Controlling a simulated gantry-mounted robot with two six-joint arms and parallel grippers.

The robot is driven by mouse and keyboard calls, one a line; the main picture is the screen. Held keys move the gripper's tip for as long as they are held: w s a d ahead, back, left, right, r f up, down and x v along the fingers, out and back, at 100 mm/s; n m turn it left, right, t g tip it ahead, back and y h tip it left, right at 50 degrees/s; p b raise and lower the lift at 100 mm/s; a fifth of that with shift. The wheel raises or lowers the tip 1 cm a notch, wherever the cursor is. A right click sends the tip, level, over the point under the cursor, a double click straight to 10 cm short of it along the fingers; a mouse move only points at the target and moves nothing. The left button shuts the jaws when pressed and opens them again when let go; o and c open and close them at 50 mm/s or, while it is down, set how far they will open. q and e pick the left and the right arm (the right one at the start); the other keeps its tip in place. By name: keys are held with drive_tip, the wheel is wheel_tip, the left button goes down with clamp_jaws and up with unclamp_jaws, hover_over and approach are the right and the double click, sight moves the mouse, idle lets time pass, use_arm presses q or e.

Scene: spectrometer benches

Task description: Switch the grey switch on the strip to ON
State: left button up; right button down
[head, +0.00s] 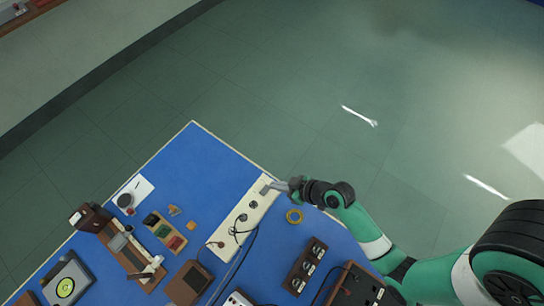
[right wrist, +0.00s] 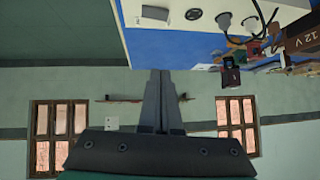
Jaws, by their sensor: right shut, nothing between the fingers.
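The cream power strip (head: 233,226) lies on the blue bench near its far right edge. Which way the switch is set cannot be told. In the right wrist view the shut fingers (right wrist: 160,72) point toward the strip; contact cannot be told. My left gripper is out of view.
A round socket (right wrist: 193,14) and plugs (right wrist: 223,22) with black cords sit along the strip. Boxes and a tray (head: 165,231) stand left. Open floor lies beyond the bench.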

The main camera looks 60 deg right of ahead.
use_arm(q)
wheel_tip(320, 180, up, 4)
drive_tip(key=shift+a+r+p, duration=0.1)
drive_tip(key=shift+p, duration=0.9)
use_arm(e)
drive_tip(key=shift+m+g, duration=0.5)
drive_tip(key=shift+m, duration=0.1)
drive_tip(key=s, duration=0.2)
drive_tip(key=s+r, duration=0.1)
drive_tip(key=s, duration=0.1)
drive_tip(key=shift+d+r, duration=0.1)
drive_tip(key=shift+d, duration=0.05)
drive_tip(key=b, duration=0.2)
hover_over(261, 190)
drive_tip(key=s, duration=0.3)
drive_tip(key=f, duration=0.6)
drive_tip(key=shift+s+d+f, duration=0.2)
drive_tip(key=shift+d+f, duration=0.15)
drive_tip(key=shift+f, duration=0.05)
drive_tip(key=f, duration=0.1)
drive_tip(key=f+b, duration=0.1)
drive_tip(key=f, duration=0.2)
drive_tip(key=shift+w+a+b, duration=0.15)
drive_tip(key=shift+a+b, duration=0.1)
drive_tip(key=shift+b, duration=0.05)
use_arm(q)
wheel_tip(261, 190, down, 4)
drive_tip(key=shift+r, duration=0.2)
